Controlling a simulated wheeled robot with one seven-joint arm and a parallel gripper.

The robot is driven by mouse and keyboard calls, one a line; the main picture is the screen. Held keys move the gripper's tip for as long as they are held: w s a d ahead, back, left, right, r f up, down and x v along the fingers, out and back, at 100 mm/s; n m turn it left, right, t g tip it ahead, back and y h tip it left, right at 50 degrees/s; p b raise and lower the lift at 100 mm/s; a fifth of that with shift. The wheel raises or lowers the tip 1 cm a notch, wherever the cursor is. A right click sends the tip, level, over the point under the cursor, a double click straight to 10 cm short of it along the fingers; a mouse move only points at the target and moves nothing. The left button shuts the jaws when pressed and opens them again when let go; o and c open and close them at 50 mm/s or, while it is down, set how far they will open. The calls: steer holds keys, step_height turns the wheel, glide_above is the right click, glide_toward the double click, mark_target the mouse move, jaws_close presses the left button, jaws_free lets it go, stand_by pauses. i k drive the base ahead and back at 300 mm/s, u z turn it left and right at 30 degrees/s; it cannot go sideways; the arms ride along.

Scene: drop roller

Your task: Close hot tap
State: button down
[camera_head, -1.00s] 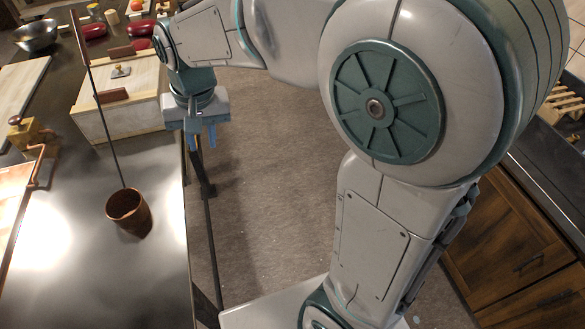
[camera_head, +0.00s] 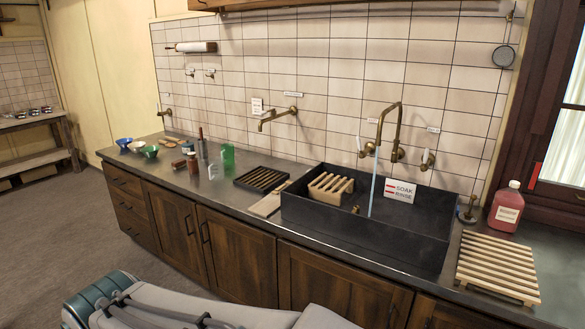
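A brass gooseneck faucet (camera_head: 399,110) is fixed to the tiled wall above a black sink (camera_head: 400,236). A stream of water (camera_head: 373,185) runs from its spout into the sink. A left tap handle (camera_head: 364,148) and a right tap handle (camera_head: 427,160) with pale levers flank the faucet. Small labels sit near them, too small to read, so I cannot tell which handle is hot. My gripper is out of view; only part of my arm shows at the bottom edge.
A "SOAK RINSE" sign (camera_head: 400,192) stands by the sink. A wooden rack (camera_head: 330,187) is in it. A slatted board (camera_head: 499,266) and a red bottle (camera_head: 507,207) are on the right counter. Another wall spout (camera_head: 277,116), bowls and jars are to the left. Open floor lies at left.

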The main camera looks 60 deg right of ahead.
mark_target(361, 155)
steer(key=z, duration=0.7)
steer(key=i, duration=0.85)
steer(key=z, duration=1.4)
steer(key=i, duration=1.4)
steer(key=z, duration=0.45)
